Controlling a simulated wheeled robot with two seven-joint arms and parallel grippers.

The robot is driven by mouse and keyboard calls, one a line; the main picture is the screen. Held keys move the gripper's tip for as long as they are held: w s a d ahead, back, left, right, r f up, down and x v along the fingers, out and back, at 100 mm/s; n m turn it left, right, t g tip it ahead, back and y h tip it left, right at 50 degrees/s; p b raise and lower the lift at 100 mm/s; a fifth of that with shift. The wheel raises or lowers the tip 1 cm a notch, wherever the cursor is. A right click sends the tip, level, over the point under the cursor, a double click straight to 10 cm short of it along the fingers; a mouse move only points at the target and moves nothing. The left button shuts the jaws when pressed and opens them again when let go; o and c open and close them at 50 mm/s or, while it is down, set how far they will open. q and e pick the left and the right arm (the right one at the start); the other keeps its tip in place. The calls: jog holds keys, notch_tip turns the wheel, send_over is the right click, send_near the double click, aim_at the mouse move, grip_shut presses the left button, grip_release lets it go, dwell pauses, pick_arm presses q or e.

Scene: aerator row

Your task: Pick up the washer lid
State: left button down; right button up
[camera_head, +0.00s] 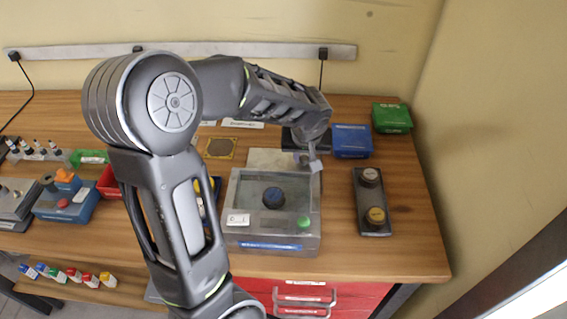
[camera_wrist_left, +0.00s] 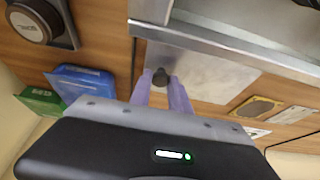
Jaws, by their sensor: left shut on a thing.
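The washer (camera_head: 231,225) is a grey box with a dark blue round part (camera_head: 273,197) inside and a green button (camera_head: 304,222) at its front. A pale flat plate (camera_head: 270,157), which looks like the washer lid, is at the washer's back edge; it also shows in the left wrist view (camera_wrist_left: 215,78). My left gripper (camera_head: 315,165) is at the washer's back right corner. In the left wrist view its fingers (camera_wrist_left: 163,82) are shut on a small dark knob (camera_wrist_left: 162,75) in front of the plate. I cannot tell whether the plate is raised. My right gripper is not in view.
A dark block with two round knobs (camera_head: 372,202) stands right of the washer. Blue (camera_head: 351,141) and green (camera_head: 392,117) boxes stand at the back right. My left arm hides part of the table's left half. Bare wood (camera_head: 415,235) lies at the right.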

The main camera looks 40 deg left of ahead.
pick_arm(q)
jog(key=shift+r, duration=0.15)
notch_tip(320, 180, up, 10)
jog(key=shift+b, duration=0.45)
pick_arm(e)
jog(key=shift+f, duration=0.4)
